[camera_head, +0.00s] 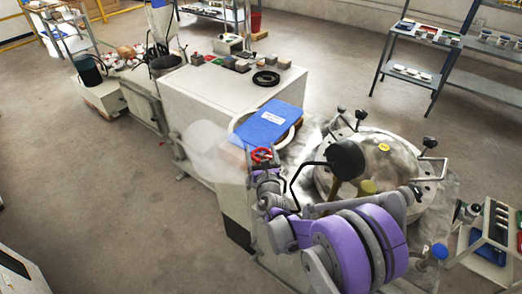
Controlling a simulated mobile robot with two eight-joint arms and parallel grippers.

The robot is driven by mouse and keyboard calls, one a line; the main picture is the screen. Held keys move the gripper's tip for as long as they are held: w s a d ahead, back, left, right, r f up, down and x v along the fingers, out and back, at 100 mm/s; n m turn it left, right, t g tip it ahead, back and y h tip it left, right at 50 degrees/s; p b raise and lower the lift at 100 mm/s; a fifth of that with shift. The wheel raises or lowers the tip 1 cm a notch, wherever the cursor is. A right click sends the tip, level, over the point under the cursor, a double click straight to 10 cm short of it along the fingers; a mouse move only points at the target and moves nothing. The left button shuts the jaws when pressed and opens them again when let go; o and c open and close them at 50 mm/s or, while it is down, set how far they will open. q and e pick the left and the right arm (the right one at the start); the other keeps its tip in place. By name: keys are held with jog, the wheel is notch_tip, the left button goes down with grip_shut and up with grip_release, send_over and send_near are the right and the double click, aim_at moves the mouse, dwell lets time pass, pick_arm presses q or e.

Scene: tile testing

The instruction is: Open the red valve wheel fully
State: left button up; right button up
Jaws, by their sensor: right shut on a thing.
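The red valve wheel (261,155) is a small ring just below the blue board, left of the round metal vessel. My right gripper (262,165) is at the wheel, shut on it. Its arm, with purple joints, reaches in from the bottom right and hides the wheel's near side and what lies below it. I cannot tell how far the wheel is turned. My left gripper is not in view.
A blue board (268,124) lies over a round opening beside the wheel. A metal vessel (405,158) with black knobs stands right of it. A white cabinet (205,95) with small blocks and a black ring (266,78) stands behind.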

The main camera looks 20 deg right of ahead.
jog(key=o, duration=1)
jog(key=shift+o, duration=0.2)
jog(key=s+a, duration=0.1)
jog(key=s, duration=0.9)
jog(key=shift+s, duration=0.35)
